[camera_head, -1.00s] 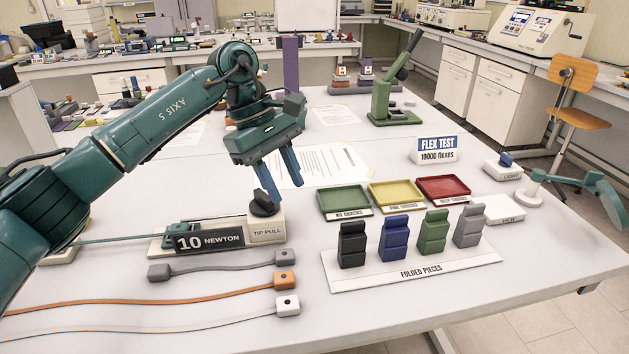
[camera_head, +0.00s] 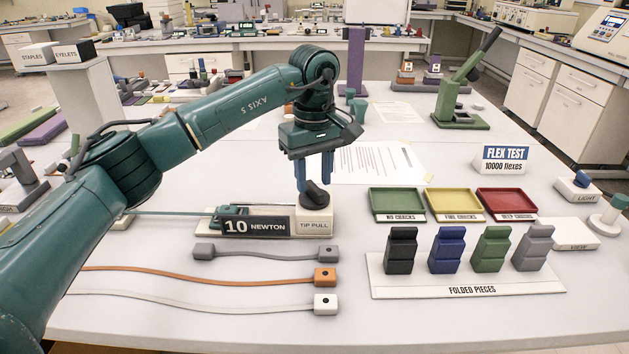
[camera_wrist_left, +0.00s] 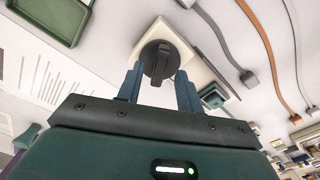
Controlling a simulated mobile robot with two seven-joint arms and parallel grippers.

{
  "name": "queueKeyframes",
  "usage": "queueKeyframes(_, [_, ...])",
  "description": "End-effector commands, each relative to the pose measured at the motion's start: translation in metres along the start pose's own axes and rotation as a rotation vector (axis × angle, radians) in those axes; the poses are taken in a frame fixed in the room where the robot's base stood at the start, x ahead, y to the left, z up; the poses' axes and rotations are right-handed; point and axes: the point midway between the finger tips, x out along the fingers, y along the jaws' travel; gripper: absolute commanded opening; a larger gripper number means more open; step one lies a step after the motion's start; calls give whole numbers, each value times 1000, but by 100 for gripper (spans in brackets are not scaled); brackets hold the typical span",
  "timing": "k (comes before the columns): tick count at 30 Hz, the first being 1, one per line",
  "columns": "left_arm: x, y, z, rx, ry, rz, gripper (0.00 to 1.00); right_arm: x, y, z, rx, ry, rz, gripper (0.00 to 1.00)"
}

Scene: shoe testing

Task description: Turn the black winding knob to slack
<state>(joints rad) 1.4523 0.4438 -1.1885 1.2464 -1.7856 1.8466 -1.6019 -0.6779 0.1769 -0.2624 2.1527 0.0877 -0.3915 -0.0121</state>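The black winding knob (camera_head: 316,196) sits on the white block marked TIP PULL (camera_head: 314,226), at the right end of the 10 NEWTON device (camera_head: 255,227). My left gripper (camera_head: 314,182) points down at the knob with its two blue fingers apart. In the left wrist view the knob (camera_wrist_left: 158,60) lies between and just beyond the open fingertips (camera_wrist_left: 160,80), with its near end reaching between them. I cannot tell whether either finger touches it. My right gripper is not in view.
Grey, orange and white straps (camera_head: 200,302) lie in front of the device. Green (camera_head: 397,201), yellow and red trays stand to the right, behind the folded pieces board (camera_head: 468,287). A paper sheet (camera_head: 380,160) lies behind the gripper. A green press (camera_head: 460,100) stands farther back.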

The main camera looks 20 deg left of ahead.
Motion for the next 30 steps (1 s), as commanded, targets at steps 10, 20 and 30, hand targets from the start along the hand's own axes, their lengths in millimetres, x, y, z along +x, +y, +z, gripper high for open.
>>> queueKeyframes(10, [18,0,0,1,0,1,36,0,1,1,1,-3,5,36])
queueKeyframes(20, [18,0,0,0,0,0,22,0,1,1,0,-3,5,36])
queueKeyframes(30, [17,0,0,1,0,0,0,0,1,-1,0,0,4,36])
